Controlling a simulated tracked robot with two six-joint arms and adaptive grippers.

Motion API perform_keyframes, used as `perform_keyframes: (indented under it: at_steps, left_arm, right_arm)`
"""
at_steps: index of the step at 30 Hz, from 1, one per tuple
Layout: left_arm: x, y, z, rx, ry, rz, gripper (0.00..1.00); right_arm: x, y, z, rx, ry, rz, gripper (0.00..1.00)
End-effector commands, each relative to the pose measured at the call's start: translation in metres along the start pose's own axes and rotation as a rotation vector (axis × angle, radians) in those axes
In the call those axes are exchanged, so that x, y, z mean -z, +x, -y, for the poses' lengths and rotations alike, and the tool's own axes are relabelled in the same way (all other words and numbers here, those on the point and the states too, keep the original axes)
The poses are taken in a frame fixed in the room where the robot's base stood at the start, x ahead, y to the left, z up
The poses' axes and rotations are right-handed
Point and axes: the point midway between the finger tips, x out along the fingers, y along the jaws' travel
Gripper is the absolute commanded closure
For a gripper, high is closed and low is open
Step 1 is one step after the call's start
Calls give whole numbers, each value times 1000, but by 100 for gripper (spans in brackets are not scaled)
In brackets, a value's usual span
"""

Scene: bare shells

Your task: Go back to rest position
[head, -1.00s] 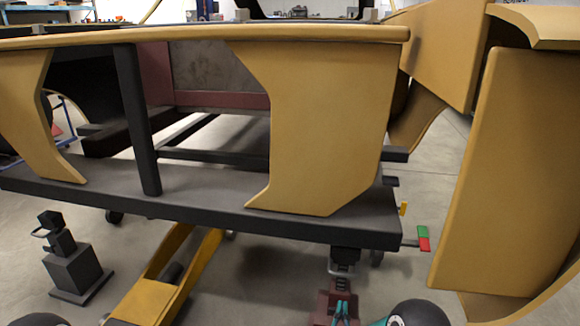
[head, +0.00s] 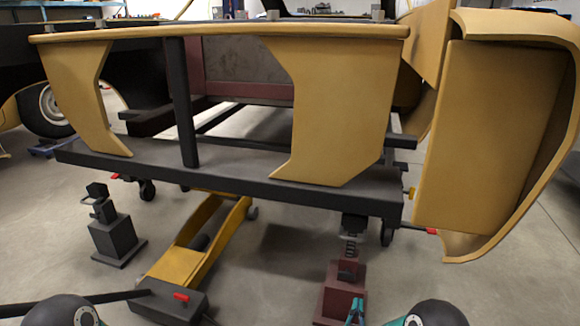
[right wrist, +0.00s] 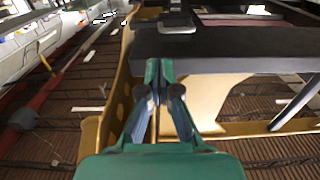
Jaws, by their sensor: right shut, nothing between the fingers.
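My right gripper (head: 355,312) shows at the bottom of the head view, in front of the dark red jack stand. In the right wrist view its green fingers (right wrist: 159,85) are shut with nothing between them. They lie close in the picture to a dark grey slab edge; whether they touch it I cannot tell. My left gripper is out of view; only a rounded part of my left arm shows at the lower left.
A tan car shell (head: 335,110) stands on a dark frame (head: 230,180). A curved tan panel (head: 480,140) stands at right. A yellow floor jack (head: 200,240), a grey stand (head: 112,238) and a dark red jack stand (head: 338,295) are below. Floor is clear at lower right.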

Motion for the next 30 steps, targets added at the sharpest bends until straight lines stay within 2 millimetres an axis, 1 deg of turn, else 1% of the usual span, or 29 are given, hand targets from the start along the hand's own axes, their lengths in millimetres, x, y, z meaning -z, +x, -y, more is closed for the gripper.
perform_keyframes:
  at_steps: [1,5,8,14,15,17,20,21,22,24,26,27,29,30]
  left_arm:
    - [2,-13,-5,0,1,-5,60]
    - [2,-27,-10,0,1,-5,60]
    - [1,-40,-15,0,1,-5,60]
    - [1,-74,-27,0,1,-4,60]
    - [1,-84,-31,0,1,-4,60]
    - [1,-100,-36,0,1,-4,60]
    - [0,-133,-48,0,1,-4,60]
    - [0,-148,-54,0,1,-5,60]
    - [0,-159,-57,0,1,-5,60]
    - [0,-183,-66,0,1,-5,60]
    - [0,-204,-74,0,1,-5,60]
    - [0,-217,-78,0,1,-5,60]
    - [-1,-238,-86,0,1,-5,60]
    - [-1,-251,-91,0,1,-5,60]
  right_arm:
    - [14,1,-4,-7,1,-3,100]
    - [30,3,-12,-22,2,-4,100]
    - [46,5,-18,-33,3,-7,100]
    - [85,8,-32,-56,3,-7,100]
    - [97,8,-35,-60,2,-6,100]
    - [114,7,-40,-65,2,-3,100]
    - [148,5,-50,-67,0,19,100]
    - [161,4,-53,-62,0,39,100]
    - [170,2,-55,-58,0,56,100]
    - [187,-2,-60,-44,5,108,100]
    - [200,-8,-61,-24,13,163,100]
    - [206,-12,-62,-9,20,206,100]
    - [216,-21,-63,15,31,276,100]
    - [221,-28,-62,34,40,328,100]
